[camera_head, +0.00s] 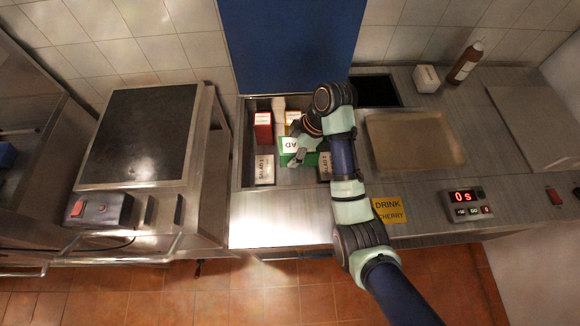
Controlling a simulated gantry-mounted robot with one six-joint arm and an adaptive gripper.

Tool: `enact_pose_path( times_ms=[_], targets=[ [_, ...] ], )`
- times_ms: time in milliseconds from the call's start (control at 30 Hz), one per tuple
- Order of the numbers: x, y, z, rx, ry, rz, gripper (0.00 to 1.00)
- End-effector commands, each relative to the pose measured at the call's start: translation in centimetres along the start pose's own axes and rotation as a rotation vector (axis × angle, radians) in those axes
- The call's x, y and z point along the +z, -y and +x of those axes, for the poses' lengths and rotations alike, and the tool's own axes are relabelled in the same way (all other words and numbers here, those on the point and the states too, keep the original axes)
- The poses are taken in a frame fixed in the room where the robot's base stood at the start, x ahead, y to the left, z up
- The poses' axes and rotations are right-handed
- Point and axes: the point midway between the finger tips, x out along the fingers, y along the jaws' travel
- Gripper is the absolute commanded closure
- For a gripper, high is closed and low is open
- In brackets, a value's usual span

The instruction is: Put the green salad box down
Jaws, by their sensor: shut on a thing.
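The green salad box (297,160), with a white label on which "AD" can be read, is at the recessed bin in the counter, among other boxes. My gripper (301,152) is shut on it, reaching in from the right. The arm hides part of the box and the space to its right. I cannot tell whether the box touches the bin floor or hangs just above it.
The bin also holds a red box (263,127), a white-labelled box (264,169), another labelled box (325,165) and a yellow-and-white box (292,117). A tray (415,140), a yellow drink sign (388,210) and a timer (467,203) are right; the grill (137,135) is left.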

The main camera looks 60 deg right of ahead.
Motion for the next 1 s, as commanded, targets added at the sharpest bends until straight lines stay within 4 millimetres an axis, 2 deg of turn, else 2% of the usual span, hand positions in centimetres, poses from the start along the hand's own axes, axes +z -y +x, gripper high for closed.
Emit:
enact_pose_path(
  times_ms=[33, 400, 633, 833, 1000],
  targets=[
    [1.2, 0.0, 3.0, -0.001, 0.0, 0.0, 0.73],
    [4.6, 0.1, 11.1, -0.003, 0.001, 0.002, 0.73],
    [5.0, 0.0, 12.2, 0.0, 0.0, 0.0, 0.73],
    [6.4, 0.1, 15.4, -0.003, 0.0, 0.002, 0.73],
    [6.6, 0.0, 16.1, 0.0, 0.0, 0.0, 0.73]
  ],
)
